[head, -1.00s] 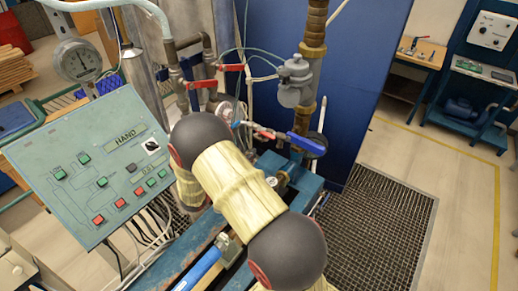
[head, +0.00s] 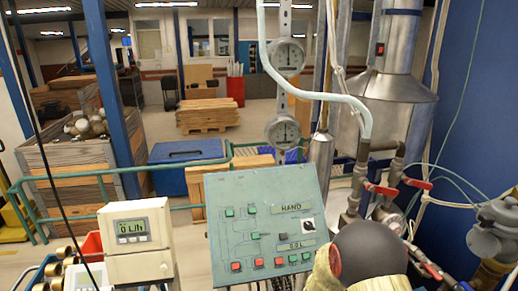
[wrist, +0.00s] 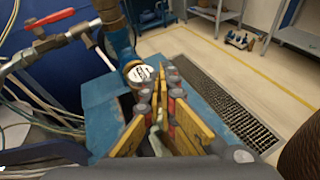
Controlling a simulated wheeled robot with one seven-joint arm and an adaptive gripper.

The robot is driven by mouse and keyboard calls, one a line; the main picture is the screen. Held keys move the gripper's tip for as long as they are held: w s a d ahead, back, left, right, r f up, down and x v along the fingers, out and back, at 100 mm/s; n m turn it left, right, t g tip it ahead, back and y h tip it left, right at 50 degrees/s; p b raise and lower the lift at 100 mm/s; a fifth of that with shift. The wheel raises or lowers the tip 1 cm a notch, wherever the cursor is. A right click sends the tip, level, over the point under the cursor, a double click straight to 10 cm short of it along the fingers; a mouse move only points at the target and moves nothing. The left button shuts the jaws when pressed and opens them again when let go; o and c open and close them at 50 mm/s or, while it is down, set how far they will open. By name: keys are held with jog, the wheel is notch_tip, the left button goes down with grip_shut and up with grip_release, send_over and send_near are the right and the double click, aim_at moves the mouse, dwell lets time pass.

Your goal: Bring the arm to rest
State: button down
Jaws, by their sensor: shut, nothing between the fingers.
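My arm (head: 370,250) shows at the lower right of the head view, with a dark round joint and cream-coloured sleeves. Its far end is out of that picture. My gripper (wrist: 168,82) shows in the middle of the wrist view, with yellow and grey fingers drawn together. I see nothing held in it. It is over the blue bench (wrist: 95,98), close to a round white-faced meter (wrist: 139,73). I cannot tell whether the fingers touch the bench.
A green control panel (head: 266,224) stands left of my arm. Pipes with red-handled valves (head: 382,190) rise behind it. A flow display (head: 133,231) is at the lower left. In the wrist view, a floor grate (wrist: 228,108) and open floor lie to the right.

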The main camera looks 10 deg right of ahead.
jog(key=s+a+r+m+t+y+b, duration=0.1)
jog(key=s+a+m+y+b, duration=0.15)
jog(key=a+m+y, duration=0.35)
jog(key=s+a+r+m+y+b, duration=0.1)
jog(key=s+a+m+y+b, duration=0.2)
jog(key=a, duration=0.6)
jog(key=s+a+r+m+t+y+b, duration=0.3)
jog(key=a+r+t+b, duration=0.4)
jog(key=a, duration=0.4)
notch_tip(320, 180, up, 3)
jog(key=shift+a+f+m+t+y+b, duration=0.25)
jog(key=shift+m+t+y+b, duration=0.15)
jog(key=shift+m+t+y, duration=0.35)
jog(key=shift+s+d+r, duration=0.1)
